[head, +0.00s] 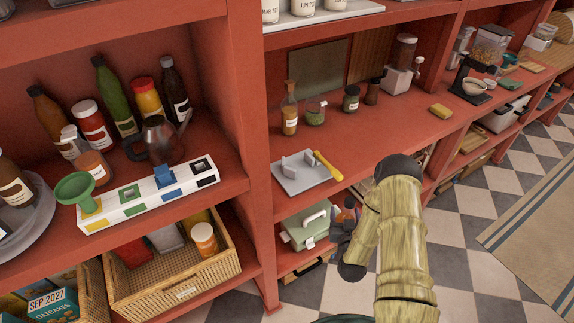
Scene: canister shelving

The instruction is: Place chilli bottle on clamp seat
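A grey plate with upright blocks and a yellow-handled lever, which looks like the clamp seat (290,183), lies near the front edge of the middle shelf. Nothing stands between its blocks. Behind it stands a slim corked bottle of amber-orange contents with a pale label (289,115), possibly the chilli bottle; its label is too small to read. My arm reaches in from the bottom right. My gripper (345,225) is low in front of the shelf edge, below and right of the clamp seat, apart from the bottle. Its fingers are too small and partly hidden to judge.
A green jar (315,113) and dark jars stand right of the corked bottle. An upright divider (238,100) separates the left bay, with several sauce bottles, a kettle (157,142) and a white coloured-square rack (150,196). Shelf right of the clamp seat is mostly clear.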

